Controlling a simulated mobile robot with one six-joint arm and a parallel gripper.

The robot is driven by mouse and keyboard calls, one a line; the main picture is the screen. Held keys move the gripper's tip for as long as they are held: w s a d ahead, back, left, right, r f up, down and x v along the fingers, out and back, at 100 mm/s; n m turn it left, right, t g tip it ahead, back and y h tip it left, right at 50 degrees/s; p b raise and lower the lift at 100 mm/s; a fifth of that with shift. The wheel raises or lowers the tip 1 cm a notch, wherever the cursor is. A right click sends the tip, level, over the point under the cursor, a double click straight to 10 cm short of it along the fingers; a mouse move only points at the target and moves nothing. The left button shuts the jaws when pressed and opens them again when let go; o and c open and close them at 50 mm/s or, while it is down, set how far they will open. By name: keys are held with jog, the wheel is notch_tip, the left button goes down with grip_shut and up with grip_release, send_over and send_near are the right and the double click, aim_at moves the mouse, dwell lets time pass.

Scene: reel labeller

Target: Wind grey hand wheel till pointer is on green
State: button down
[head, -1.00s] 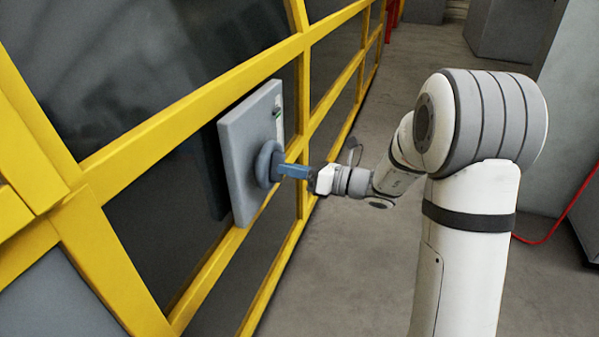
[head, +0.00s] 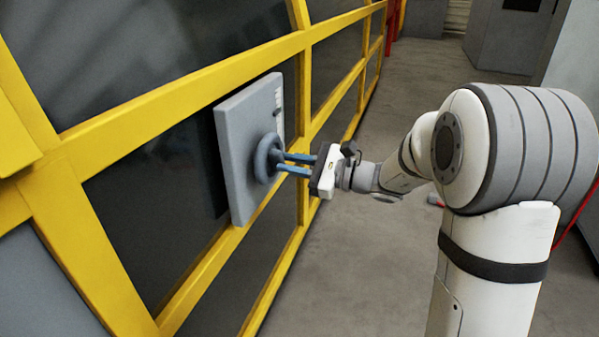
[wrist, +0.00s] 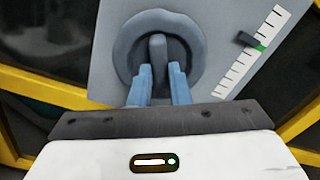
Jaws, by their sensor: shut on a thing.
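The grey hand wheel (head: 266,158) is a thick ring on a grey panel (head: 237,130). In the wrist view the wheel (wrist: 127,38) has a raised bar (wrist: 158,50) across its middle. My gripper (head: 282,163) has its two blue fingers on either side of this bar and is shut on it; the fingers (wrist: 160,75) hide the wheel's lower part. A white scale (wrist: 234,80) with black ticks runs slantwise right of the wheel. The dark pointer (wrist: 246,39) lies across the scale at the small green mark (wrist: 262,47), its end touching or partly covering the green.
The panel is mounted on a yellow frame (head: 180,104) with dark panes. Open grey floor (head: 370,270) lies right of the frame. A grey cabinet (head: 505,40) stands at the back, and a red cable (head: 572,225) runs at the right.

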jog(key=shift+s+a+f+n+b, duration=0.15)
jog(key=shift+s+a+n+b, duration=0.2)
jog(key=shift+n, duration=0.35)
jog(key=shift+w+d, duration=0.1)
jog(key=c, duration=1.4)
grip_release()
jog(key=shift+o, duration=0.2)
jog(key=shift+d, duration=0.1)
jog(key=p+v, duration=0.2)
jog(key=v, duration=0.5)
jog(key=shift+d, duration=0.35)
